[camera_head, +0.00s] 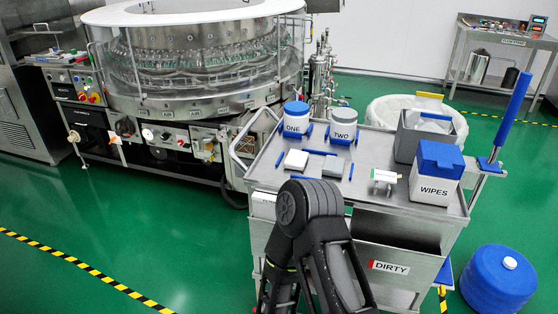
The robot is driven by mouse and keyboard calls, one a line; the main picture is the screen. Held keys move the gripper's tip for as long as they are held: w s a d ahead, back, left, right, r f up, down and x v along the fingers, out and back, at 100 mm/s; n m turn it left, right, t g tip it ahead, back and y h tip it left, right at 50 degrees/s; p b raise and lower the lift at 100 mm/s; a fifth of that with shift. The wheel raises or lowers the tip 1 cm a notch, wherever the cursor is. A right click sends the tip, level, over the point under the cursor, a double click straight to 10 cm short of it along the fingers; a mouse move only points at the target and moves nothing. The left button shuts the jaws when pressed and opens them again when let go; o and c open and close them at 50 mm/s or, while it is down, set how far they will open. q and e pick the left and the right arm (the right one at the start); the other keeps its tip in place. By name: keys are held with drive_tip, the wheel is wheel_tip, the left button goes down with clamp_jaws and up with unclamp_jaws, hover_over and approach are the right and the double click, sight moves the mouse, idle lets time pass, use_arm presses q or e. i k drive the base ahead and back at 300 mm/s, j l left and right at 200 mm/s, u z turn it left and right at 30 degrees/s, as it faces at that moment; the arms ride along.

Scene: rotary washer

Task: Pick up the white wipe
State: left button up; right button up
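A small white square pad (296,159), which looks like the white wipe, lies flat on the left part of the steel cart's top (370,205). A grey pad (333,166) lies just right of it. A white box with a blue lid marked WIPES (436,176) stands at the cart's right end. Neither gripper is in view. Dark links of my own arm rise from the bottom centre in front of the cart and hide part of its front edge.
Tubs marked ONE (297,118) and TWO (343,125) stand behind the pads. A small white item (385,177) lies to their right, near a grey bin (424,137). A rotary washer (200,70) stands behind left, and a blue drum (497,280) at lower right.

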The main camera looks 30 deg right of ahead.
sight(296, 159)
drive_tip(key=i, duration=0.95)
drive_tip(key=i+l, duration=0.15)
drive_tip(key=i, duration=0.8)
drive_tip(key=i+u, duration=0.1)
drive_tip(key=i, duration=0.85)
drive_tip(key=i+j+u, duration=0.1)
drive_tip(key=i+u, duration=0.2)
drive_tip(key=u, duration=0.15)
drive_tip(key=i+u, duration=0.4)
drive_tip(key=i+l+u, duration=0.15)
drive_tip(key=u, duration=0.3)
drive_tip(key=i+u, duration=0.35)
drive_tip(key=k+u, duration=0.1)
drive_tip(key=u, duration=5.65)
drive_tip(key=i, duration=0.15)
